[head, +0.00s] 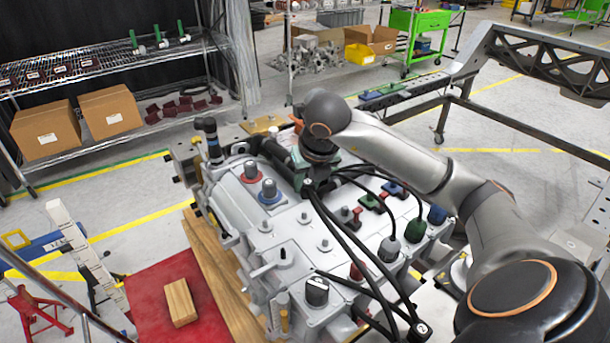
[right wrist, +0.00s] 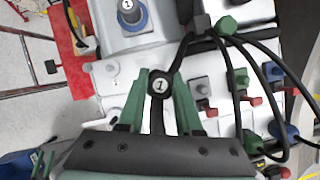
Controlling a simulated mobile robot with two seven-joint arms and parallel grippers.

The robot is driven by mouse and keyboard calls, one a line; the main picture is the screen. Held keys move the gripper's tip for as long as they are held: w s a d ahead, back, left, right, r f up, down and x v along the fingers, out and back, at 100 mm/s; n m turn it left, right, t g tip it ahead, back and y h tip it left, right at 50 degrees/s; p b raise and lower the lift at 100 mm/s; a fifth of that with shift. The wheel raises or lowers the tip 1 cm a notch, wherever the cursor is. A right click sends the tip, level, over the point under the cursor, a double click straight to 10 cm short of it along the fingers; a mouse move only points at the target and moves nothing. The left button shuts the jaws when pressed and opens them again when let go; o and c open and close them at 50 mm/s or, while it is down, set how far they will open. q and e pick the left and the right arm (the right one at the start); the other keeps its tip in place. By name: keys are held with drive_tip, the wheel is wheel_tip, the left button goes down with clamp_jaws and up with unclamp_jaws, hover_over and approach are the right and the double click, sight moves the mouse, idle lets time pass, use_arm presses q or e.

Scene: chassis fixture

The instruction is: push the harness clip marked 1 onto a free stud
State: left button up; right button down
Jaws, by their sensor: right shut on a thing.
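My right gripper (head: 309,184) is over the top of the grey chassis housing (head: 235,205), its arm coming in from the right. In the right wrist view, my right gripper's green fingers (right wrist: 160,88) are shut on the black harness clip marked 1 (right wrist: 160,84). A black cable runs from the clip towards the top of that view. Small studs stand on the housing, one in front of the gripper (head: 323,245) and one to its left (head: 265,224). Whether the clip touches a stud below it is hidden. My left gripper is not in view.
A clip marked 2 (head: 421,328) hangs on its cable at the housing's near right. Knobs with a red ring (head: 251,172) and a blue ring (head: 269,191) stand left of the gripper. Green (head: 415,230) and blue (head: 437,214) connectors and loose black cables crowd the right side.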

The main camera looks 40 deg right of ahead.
sight(306, 191)
drive_tip(key=shift+w+f, duration=0.2)
drive_tip(key=shift+w, duration=0.45)
drive_tip(key=shift+s+f+b, duration=0.15)
drive_tip(key=shift+f+b, duration=0.4)
drive_tip(key=shift+f, duration=0.15)
wheel_tip(306, 191, down, 3)
drive_tip(key=shift+r+b, duration=0.1)
drive_tip(key=shift+b, duration=0.95)
use_arm(q)
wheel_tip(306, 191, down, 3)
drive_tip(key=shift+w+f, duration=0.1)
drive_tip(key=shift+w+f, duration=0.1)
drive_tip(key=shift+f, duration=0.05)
drive_tip(key=shift+b, duration=0.3)
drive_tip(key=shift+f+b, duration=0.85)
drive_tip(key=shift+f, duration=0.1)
use_arm(e)
drive_tip(key=shift+f, duration=0.95)
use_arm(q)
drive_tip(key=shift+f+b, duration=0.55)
use_arm(e)
drive_tip(key=shift+f, duration=0.6)
